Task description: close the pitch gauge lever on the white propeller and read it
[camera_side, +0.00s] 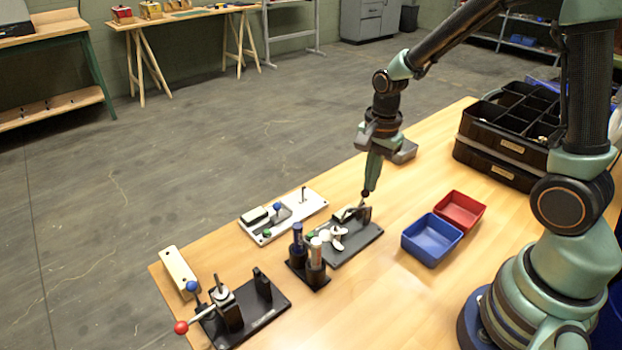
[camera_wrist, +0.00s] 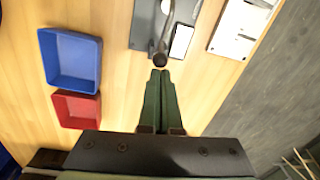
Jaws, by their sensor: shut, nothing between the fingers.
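The white propeller (camera_side: 338,238) sits on the dark gauge plate (camera_side: 357,245) in the side view. At the plate's far end are a small upright dark block and a light-faced part (camera_side: 345,213), which look like the pitch gauge. My gripper (camera_side: 366,192) points down just above that end. In the wrist view my gripper (camera_wrist: 160,76) has its fingers together with nothing between them. Its tips are by a dark rod-like part (camera_wrist: 160,58), perhaps the lever, beside a white rectangular face (camera_wrist: 181,41). I cannot tell whether they touch. The gauge reading is too small to make out.
A blue bin (camera_side: 432,240) and a red bin (camera_side: 459,210) stand right of the plate. A black holder (camera_side: 308,270) with upright handles is in front. A white board (camera_side: 283,216) lies behind, and a red-knobbed lever fixture (camera_side: 232,314) stands at front left. Black organizers (camera_side: 505,140) are at back right.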

